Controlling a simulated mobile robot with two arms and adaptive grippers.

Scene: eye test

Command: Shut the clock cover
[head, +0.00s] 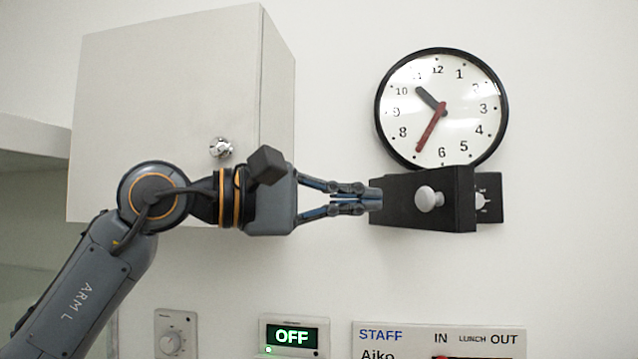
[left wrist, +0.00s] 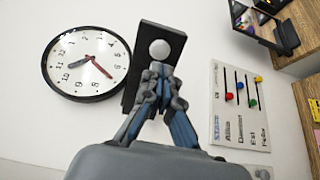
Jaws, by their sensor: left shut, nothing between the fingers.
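A black cover (head: 400,212) with a round grey knob (head: 430,199) stands partly open below the round wall clock. Its right edge stands out from the wall. Behind it, a black case (head: 495,212) with part of a pale dial shows at the right; the rest is hidden. My left gripper (head: 376,198) is shut and empty, its tips overlapping the cover's left edge in the head view; I cannot tell if they touch. In the left wrist view, the cover (left wrist: 146,45) and knob (left wrist: 160,49) appear just beyond the shut fingertips (left wrist: 160,70). My right gripper is out of view.
The black-rimmed wall clock (head: 442,105) hangs just above. A white cabinet (head: 165,110) juts out behind my left arm. Below are a dial box (head: 170,335), an OFF display (head: 291,336) and a staff board (head: 400,337). The wall right of the case is clear.

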